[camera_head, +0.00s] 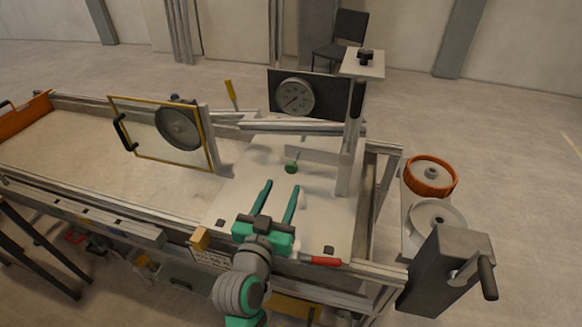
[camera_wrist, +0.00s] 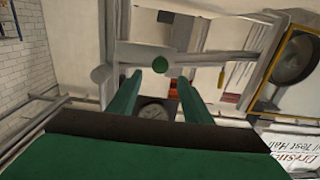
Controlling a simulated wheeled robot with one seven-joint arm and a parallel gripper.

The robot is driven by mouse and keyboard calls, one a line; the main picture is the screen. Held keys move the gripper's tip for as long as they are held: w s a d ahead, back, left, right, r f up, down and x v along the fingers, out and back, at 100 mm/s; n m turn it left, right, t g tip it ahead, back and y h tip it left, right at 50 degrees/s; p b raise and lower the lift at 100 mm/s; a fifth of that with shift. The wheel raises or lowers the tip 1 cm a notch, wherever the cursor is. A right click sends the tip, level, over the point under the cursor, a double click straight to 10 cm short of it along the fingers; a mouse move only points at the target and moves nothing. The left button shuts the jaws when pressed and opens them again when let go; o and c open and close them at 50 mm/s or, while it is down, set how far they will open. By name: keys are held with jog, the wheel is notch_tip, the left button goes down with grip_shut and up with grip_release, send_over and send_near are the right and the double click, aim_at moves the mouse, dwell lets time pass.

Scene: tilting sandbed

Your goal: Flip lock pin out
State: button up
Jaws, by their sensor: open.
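A small round green knob (camera_head: 291,168) stands out just beyond my fingertips, above the pale plate; it may be the lock pin, but I cannot tell for certain. In the wrist view the green knob (camera_wrist: 160,64) lies ahead, between the two finger lines and in front of a pale crossbar (camera_wrist: 195,57). My gripper (camera_head: 281,186) is open, with its green fingers apart and nothing between them. In the wrist view my gripper (camera_wrist: 158,82) also shows empty, short of the knob. How the knob's shaft is mounted is hidden.
A dial gauge (camera_head: 295,97) on a dark panel stands behind the knob, beside an upright post (camera_head: 349,150). A yellow-framed panel (camera_head: 155,130) stands at left on the sandbed (camera_head: 70,140). A red handle (camera_head: 322,261) lies at the front edge. An orange wheel (camera_head: 431,175) stands right.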

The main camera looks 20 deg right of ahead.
aim_at(291, 169)
jog(key=x, duration=0.9)
jog(key=shift+w+d, duration=0.2)
jog(key=shift+w, duration=0.1)
